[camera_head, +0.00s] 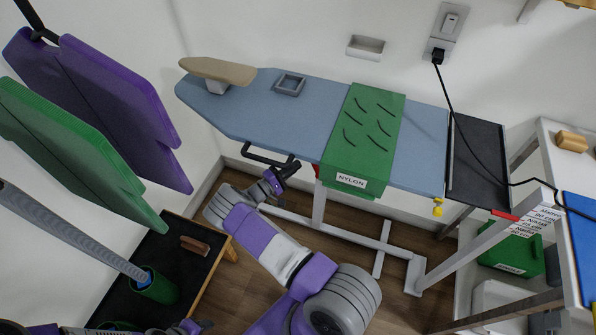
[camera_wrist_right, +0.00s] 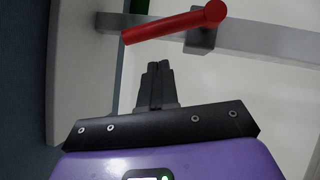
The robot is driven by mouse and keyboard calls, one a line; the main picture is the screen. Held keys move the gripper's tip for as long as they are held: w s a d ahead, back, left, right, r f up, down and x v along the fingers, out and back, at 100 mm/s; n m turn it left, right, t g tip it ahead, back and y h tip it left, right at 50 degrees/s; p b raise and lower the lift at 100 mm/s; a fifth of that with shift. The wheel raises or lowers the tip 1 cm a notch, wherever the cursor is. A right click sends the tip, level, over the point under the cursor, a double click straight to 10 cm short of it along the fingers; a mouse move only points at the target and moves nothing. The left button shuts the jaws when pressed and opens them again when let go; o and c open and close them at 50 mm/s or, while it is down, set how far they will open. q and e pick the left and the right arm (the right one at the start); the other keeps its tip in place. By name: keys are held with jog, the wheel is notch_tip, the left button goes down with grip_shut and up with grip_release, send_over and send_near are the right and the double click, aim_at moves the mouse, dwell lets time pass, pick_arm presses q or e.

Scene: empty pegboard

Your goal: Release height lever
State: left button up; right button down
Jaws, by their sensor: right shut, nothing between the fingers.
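The red height lever (camera_wrist_right: 175,24) shows in the right wrist view, attached to a grey metal bar (camera_wrist_right: 270,38). A little red also shows under the ironing board in the head view. The ironing board (camera_head: 300,127) has a blue cover and stands against the wall. My right gripper (camera_head: 290,168) is below the board's front edge; in the wrist view (camera_wrist_right: 157,68) its fingers are together and empty. Their tips point toward the lever, with a visible gap. My left gripper (camera_head: 190,327) is partly cut off at the bottom edge; its fingers are unclear.
A black bar (camera_head: 268,160) hangs under the board close to my right gripper. A green cloth (camera_head: 362,135) labelled NYLON drapes over the board. A black table (camera_head: 160,250) with a green cup (camera_head: 155,288) stands at left. A black cord (camera_head: 465,140) hangs at right.

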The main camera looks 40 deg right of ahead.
pick_arm(q)
jog(key=shift+p, duration=0.5)
pick_arm(e)
jog(key=w+a+f, duration=0.1)
jog(key=a+f, duration=0.1)
jog(key=a, duration=0.8)
jog(key=shift+w, duration=0.3)
jog(key=shift+a+f, duration=0.1)
jog(key=s+d+f+g+y+p, duration=0.1)
jog(key=s+d+f+g+y, duration=0.15)
jog(key=s+f+y, duration=0.55)
jog(key=s+a+f+g+y+p, duration=0.2)
jog(key=s+a+f+y, duration=0.2)
jog(key=s+a+y, duration=0.5)
jog(key=s+a+r+m+t+y+p, duration=0.1)
jog(key=s+a+r+y, duration=0.1)
jog(key=a, duration=0.5)
jog(key=s+a+r+m+t+y, duration=0.1)
jog(key=s+a+r+t+y, duration=0.15)
jog(key=a, duration=0.45)
pick_arm(q)
notch_tip(320, 180, up, 5)
jog(key=shift+r+p, duration=0.2)
jog(key=shift+p, duration=0.45)
pick_arm(e)
jog(key=w+a+r+m+t+y, duration=0.1)
jog(key=a+r+m+t+y, duration=0.1)
jog(key=a+r+t, duration=0.2)
notch_tip(320, 180, up, 3)
jog(key=shift+a, duration=0.3)
